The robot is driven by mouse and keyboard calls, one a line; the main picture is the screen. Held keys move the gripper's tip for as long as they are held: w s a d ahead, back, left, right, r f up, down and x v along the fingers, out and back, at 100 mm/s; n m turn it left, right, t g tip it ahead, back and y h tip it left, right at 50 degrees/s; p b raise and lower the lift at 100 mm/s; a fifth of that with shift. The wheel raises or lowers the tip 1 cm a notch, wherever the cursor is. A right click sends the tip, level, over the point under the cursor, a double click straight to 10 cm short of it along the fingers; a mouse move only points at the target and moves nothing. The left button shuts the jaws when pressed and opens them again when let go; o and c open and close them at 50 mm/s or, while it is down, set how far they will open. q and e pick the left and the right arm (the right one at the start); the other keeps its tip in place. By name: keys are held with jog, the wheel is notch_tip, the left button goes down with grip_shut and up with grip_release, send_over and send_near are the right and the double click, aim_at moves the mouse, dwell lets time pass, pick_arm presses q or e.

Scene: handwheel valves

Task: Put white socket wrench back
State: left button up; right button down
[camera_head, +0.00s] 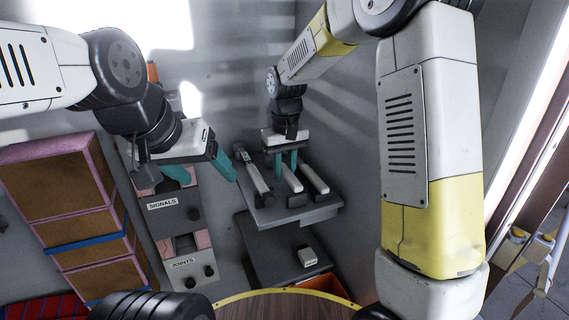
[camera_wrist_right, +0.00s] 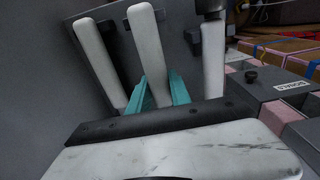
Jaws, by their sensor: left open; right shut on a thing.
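My right gripper (camera_head: 287,168) points down over a dark grey rack (camera_head: 270,213). It is shut on the middle white-handled tool, which I take to be the white socket wrench (camera_head: 293,181). In the right wrist view its white handle (camera_wrist_right: 146,42) runs between the two teal fingers (camera_wrist_right: 160,92). The wrench lies at the middle place of the rack; whether it rests fully on the rack is unclear. Its head is hidden. My left gripper (camera_head: 203,172) is open and empty, left of the rack.
Two more white-handled tools lie on either side, the left one (camera_head: 257,177) and the right one (camera_head: 315,179), close to my right fingers. A drawer unit labelled SIGNALS (camera_head: 163,204) stands to the left. A lower dark shelf (camera_head: 282,255) holds a small white block (camera_head: 308,257).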

jog(key=shift+f, duration=0.65)
jog(key=c, duration=0.6)
grip_release()
jog(key=shift+r, duration=3)
